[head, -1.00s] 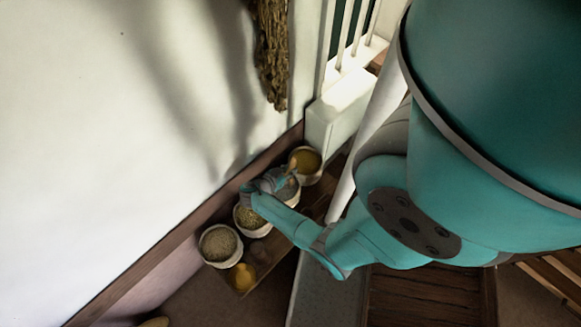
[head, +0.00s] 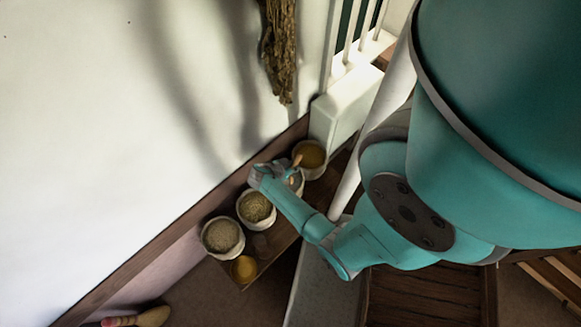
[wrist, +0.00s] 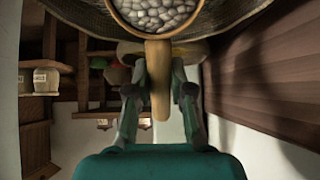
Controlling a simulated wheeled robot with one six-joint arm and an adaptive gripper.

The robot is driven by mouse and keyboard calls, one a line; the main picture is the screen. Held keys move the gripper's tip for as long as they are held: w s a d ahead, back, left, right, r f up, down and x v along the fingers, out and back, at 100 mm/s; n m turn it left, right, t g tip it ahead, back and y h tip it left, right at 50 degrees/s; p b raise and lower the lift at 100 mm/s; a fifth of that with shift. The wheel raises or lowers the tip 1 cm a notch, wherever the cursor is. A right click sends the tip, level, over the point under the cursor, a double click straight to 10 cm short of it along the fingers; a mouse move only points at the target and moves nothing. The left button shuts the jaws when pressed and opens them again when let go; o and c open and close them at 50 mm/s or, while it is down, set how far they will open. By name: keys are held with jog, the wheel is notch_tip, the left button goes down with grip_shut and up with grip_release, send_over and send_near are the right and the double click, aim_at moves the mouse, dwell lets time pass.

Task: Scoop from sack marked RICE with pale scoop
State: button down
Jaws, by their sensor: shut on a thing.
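My gripper (wrist: 160,92) is shut on the pale wooden handle (wrist: 160,62) of a scoop in the wrist view. The scoop's bowl (wrist: 120,12) is at the top edge and holds whitish, pebble-like grains. A woven, rounded surface (wrist: 85,18) lies behind it, perhaps a sack. In the head view my gripper (head: 284,170) is over the row of sacks, at the greyish-white one (head: 299,186), which it partly hides. A wooden handle (head: 297,160) shows there. I cannot read RICE on any sack.
Sacks of beige (head: 221,237), greenish (head: 255,208) and yellow-brown grain (head: 311,156) stand close by along the wall. A yellow round thing (head: 243,268) lies in front. A pink-handled thing (head: 150,317) is at lower left. Shelves with labelled jars or sacks (wrist: 43,80) are at left in the wrist view.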

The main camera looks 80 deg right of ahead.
aim_at(298, 158)
jog(key=d+t+y, duration=0.1)
jog(key=s+d+f+t+y, duration=0.1)
jog(key=y, duration=0.1)
jog(key=shift+f, duration=0.3)
jog(key=y, duration=0.1)
jog(key=t+y, duration=0.1)
jog(key=y, duration=0.1)
jog(key=shift+s+d+t+y, duration=0.25)
jog(key=shift+d+t+y, duration=0.05)
jog(key=shift+d+t, duration=0.1)
jog(key=shift+r+y, duration=0.1)
jog(key=shift+y, duration=0.2)
jog(key=shift+t+y, duration=0.4)
jog(key=shift+a+r, duration=0.1)
jog(key=shift+r, duration=2.5)
jog(key=shift+w, duration=0.1)
